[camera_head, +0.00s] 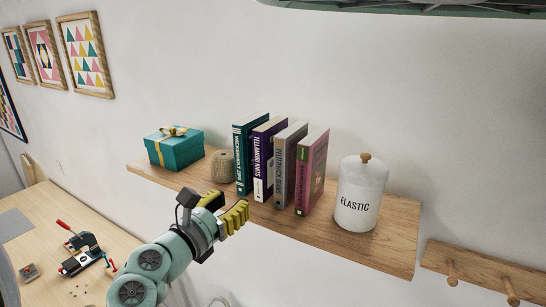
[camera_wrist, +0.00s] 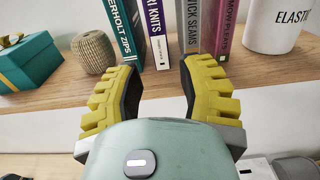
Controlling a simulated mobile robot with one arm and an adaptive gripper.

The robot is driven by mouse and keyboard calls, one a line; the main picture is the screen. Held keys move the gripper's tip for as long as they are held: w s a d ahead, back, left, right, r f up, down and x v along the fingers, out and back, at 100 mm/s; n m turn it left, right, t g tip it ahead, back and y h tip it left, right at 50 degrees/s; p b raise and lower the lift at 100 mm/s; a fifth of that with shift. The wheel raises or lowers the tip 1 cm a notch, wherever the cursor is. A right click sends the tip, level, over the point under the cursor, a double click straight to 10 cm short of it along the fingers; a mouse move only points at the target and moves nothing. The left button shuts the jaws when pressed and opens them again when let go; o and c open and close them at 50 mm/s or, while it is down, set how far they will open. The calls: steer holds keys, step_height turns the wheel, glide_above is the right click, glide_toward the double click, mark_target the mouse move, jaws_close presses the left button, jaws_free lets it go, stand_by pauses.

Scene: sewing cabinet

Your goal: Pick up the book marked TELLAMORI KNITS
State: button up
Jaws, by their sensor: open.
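The purple book marked TELLAMORI KNITS (camera_head: 263,162) stands upright on the wooden shelf (camera_head: 345,243), second from the left in a row of books. In the wrist view its lower spine (camera_wrist: 155,30) reads "KNITS" and lies ahead of the jaws, left of the middle between them. My gripper (camera_head: 236,218) has yellow ridged fingers and is in front of the shelf, below the books. In the wrist view my gripper (camera_wrist: 160,85) is open with nothing between its fingers. The book's upper part is cut off there.
A teal book (camera_head: 243,160) stands left of it; a grey book (camera_head: 287,168) and a magenta book (camera_head: 312,175) stand right. A twine ball (camera_head: 222,166) and teal gift box (camera_head: 174,149) are further left. A white ELASTIC canister (camera_head: 360,195) stands right. A table (camera_head: 85,205) is lower left.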

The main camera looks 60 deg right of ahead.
mark_target(258, 181)
steer(key=d, duration=0.6)
steer(key=shift+w+d, duration=0.2)
steer(key=shift+d, duration=0.2)
steer(key=shift+w+d+f+b, duration=0.1)
steer(key=shift+w+d+b, duration=0.15)
steer(key=shift+d, duration=0.95)
steer(key=shift+w+d+f+b, duration=0.1)
steer(key=shift+d+b, duration=0.1)
steer(key=shift+d, duration=1)
steer(key=shift+d+r, duration=0.1)
steer(key=shift+d, duration=0.5)
steer(key=shift+w, duration=0.1)
jaws_close()
